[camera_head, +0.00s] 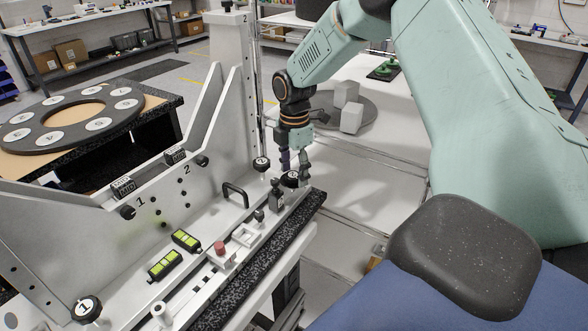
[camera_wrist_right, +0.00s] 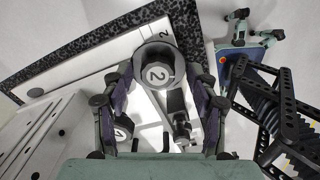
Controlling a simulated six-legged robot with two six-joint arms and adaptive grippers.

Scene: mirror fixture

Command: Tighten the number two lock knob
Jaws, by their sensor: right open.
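The number two lock knob (camera_wrist_right: 157,72) is a round black knob with a grey cap marked 2, near the end of the white fixture plate. It also shows in the head view (camera_head: 290,179), partly beside my fingers. My right gripper (camera_head: 292,168) points down from above at this knob. In the right wrist view its fingers (camera_wrist_right: 160,84) are spread, one on each side of the knob. Whether they touch it cannot be told. My left gripper is not in view.
Another black knob (camera_head: 262,163) stands close to the right gripper. A black handle (camera_head: 235,194), a red button (camera_head: 219,247) and green-yellow levels (camera_head: 186,240) are on the plate. The upright fixture wall (camera_head: 170,195) rises to the left. Grey blocks (camera_head: 351,118) lie on a round tray behind.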

